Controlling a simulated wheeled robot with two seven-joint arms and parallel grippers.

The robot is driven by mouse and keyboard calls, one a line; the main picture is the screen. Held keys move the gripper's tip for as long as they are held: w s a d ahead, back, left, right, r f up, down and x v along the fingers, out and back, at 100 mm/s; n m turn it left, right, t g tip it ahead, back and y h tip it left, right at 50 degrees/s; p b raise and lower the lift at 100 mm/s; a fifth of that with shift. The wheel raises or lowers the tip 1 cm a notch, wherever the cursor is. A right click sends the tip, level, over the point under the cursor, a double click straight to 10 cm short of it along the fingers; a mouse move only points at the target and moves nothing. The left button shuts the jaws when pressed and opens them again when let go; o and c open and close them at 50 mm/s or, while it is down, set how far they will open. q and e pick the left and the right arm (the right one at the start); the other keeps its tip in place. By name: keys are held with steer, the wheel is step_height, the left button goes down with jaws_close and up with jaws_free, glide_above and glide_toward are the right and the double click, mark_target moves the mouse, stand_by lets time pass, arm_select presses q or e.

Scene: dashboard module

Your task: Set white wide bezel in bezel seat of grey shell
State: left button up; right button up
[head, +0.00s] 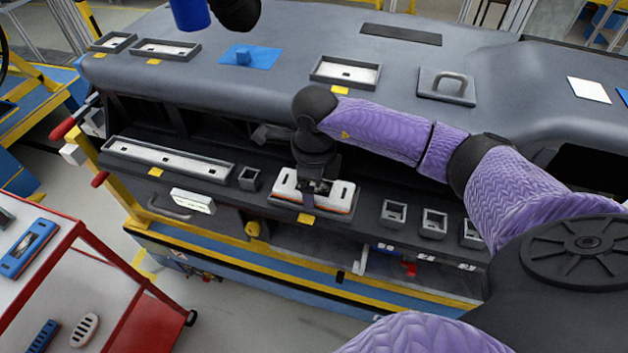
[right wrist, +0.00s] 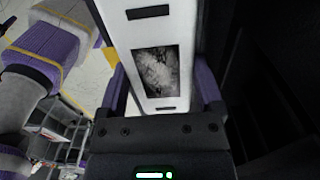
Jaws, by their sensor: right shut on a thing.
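The white wide bezel (head: 343,197) is at the middle of the front ledge of the grey shell (head: 250,75). It lies roughly flat at a dark-rimmed bezel seat (head: 284,206), with an orange line along its lower edge. I cannot tell if it is fully down in the seat or slightly above it. My right gripper (head: 316,184) comes from above and is shut on the bezel's middle. In the right wrist view the bezel (right wrist: 163,20) shows its white face, slots and a dark window between the two purple fingers (right wrist: 160,88). My left gripper is out of view.
A long seat (head: 170,160) and a small square seat (head: 249,179) lie left of the bezel; several small seats, including one (head: 394,213), lie right. A red-edged cart (head: 75,270) stands at left.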

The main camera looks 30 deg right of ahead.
steer(key=o, duration=1)
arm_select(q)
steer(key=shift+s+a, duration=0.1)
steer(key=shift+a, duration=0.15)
arm_select(e)
steer(key=shift+o, duration=0.2)
steer(key=shift+s, duration=0.1)
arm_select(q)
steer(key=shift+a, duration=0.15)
